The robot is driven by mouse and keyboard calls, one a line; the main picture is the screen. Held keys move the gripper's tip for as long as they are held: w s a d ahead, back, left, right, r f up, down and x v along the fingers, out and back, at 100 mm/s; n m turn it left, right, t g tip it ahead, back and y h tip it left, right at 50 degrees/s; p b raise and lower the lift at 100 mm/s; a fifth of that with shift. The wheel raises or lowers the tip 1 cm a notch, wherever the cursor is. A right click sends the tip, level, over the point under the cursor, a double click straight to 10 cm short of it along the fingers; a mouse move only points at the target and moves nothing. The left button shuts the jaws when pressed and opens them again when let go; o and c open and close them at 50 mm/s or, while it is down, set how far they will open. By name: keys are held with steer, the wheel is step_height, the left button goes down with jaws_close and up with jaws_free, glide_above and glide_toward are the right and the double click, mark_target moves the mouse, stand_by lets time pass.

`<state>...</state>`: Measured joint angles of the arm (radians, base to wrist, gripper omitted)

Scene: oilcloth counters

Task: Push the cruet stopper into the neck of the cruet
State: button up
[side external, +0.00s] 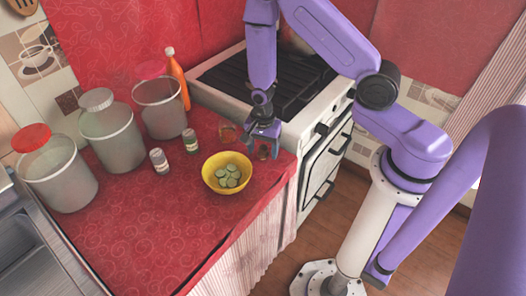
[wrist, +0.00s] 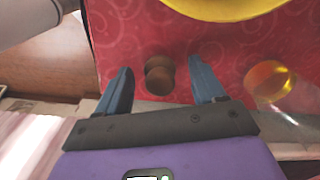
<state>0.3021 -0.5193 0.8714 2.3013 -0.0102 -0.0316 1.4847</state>
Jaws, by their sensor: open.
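My gripper (side external: 263,143) points down over the counter's right corner, near the stove. In the wrist view its two blue fingers (wrist: 161,82) are apart. The brown cruet stopper (wrist: 159,74) appears in the gap between the fingers, with red cloth showing on both sides of it. In the side view the stopper (side external: 263,153) is a small brown shape partly hidden by the gripper. The cruet (side external: 227,132), clear glass with amber inside, stands to the left of my gripper. In the wrist view the cruet (wrist: 270,82) is right of the right finger, apart from it.
A yellow bowl (side external: 209,181) of green slices stands close by on the red counter (side external: 150,235). Two small shakers (side external: 159,161), several lidded jars (side external: 112,138) and an orange bottle (side external: 176,75) stand farther left. The stove (side external: 305,122) borders the right side. The front counter is clear.

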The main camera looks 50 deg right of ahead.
steer(key=c, duration=1.1)
steer(key=shift+c, duration=0.2)
steer(key=shift+r, duration=0.1)
steer(key=shift+r, duration=0.75)
steer(key=s+r, duration=1.1)
steer(key=s, duration=0.3)
steer(key=shift+d+r, duration=0.15)
steer(key=shift+d, duration=0.15)
